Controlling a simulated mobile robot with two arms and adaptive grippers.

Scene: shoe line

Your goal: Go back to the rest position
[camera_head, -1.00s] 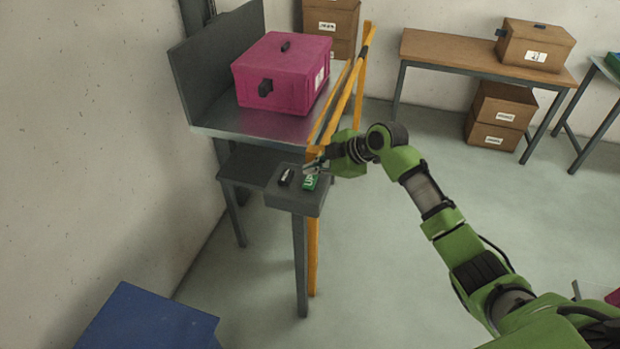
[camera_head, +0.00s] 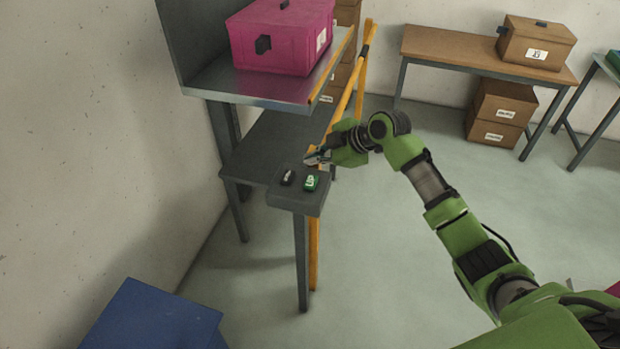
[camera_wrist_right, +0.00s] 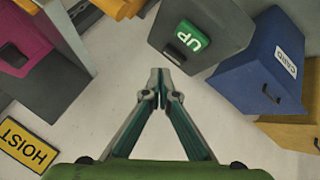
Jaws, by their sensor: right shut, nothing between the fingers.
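My right gripper (camera_head: 312,159) is shut and empty, just above and behind the control box (camera_head: 296,198) in the head view. The control box carries a green UP button (camera_head: 311,183) and a dark button (camera_head: 287,177). In the right wrist view, my closed fingertips (camera_wrist_right: 160,73) meet at the middle, apart from the green UP button (camera_wrist_right: 193,37). My right arm reaches in from the lower right. My left gripper is not in view.
A pink box (camera_head: 278,45) sits on the raised metal platform (camera_head: 250,88), left of a yellow post (camera_head: 357,85). A blue box (camera_head: 155,320) stands at lower left. A wooden table (camera_head: 440,50) with a brown box stands behind. The floor at centre right is clear.

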